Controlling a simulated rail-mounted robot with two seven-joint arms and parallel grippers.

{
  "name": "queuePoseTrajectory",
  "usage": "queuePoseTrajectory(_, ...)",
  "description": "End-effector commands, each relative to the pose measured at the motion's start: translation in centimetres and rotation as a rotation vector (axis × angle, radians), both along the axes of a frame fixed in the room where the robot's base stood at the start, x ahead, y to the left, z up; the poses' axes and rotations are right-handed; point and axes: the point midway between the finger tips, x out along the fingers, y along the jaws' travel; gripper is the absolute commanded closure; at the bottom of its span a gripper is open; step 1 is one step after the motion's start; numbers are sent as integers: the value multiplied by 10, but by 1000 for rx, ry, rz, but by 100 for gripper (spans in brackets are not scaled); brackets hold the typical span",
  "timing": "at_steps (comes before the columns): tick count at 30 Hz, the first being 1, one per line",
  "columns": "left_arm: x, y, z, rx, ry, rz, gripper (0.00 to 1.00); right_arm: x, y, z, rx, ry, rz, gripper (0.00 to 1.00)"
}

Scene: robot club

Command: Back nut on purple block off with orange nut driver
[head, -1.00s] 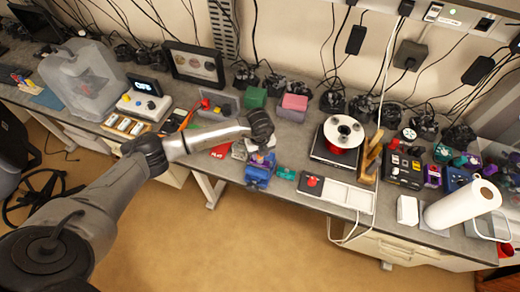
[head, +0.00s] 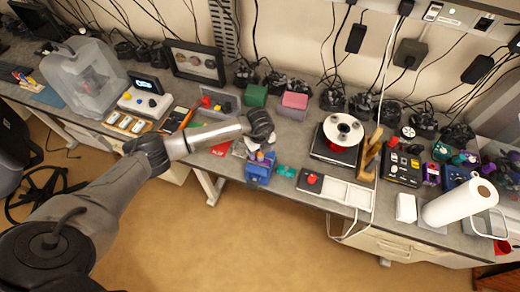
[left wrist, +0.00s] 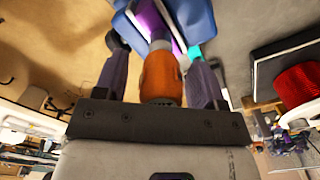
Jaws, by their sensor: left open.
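My left gripper (head: 264,149) is over the blue vise (head: 258,173) at the bench's front edge. In the left wrist view the left gripper (left wrist: 155,50) is open, its two fingers on either side of the orange nut driver (left wrist: 160,76), with gaps between handle and fingers. The driver's far end points at the purple block (left wrist: 150,20), which sits in the blue vise (left wrist: 193,18). The nut is hidden, and I cannot tell whether the driver touches it. The right gripper is not in view.
A teal piece (head: 286,171) lies right of the vise. A scale with a red-and-white spool (head: 343,131), a white tray (head: 347,194) and a paper towel roll (head: 460,203) stand further right. Green (head: 255,96) and pink (head: 294,105) boxes stand behind.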

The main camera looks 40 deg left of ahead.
Motion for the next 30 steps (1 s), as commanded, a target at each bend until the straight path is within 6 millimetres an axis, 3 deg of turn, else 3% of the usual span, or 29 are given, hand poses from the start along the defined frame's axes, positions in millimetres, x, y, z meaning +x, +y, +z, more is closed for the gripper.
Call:
queuePoseTrajectory(8, 1, 0, -2, 1, -3, -102, 36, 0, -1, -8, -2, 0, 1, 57)
queuePoseTrajectory(24, 1, 0, -3, 1, -1, -929, 36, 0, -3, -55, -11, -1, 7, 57)
queuePoseTrajectory(30, 0, 0, -1, 0, -1, -1083, 36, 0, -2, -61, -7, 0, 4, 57)
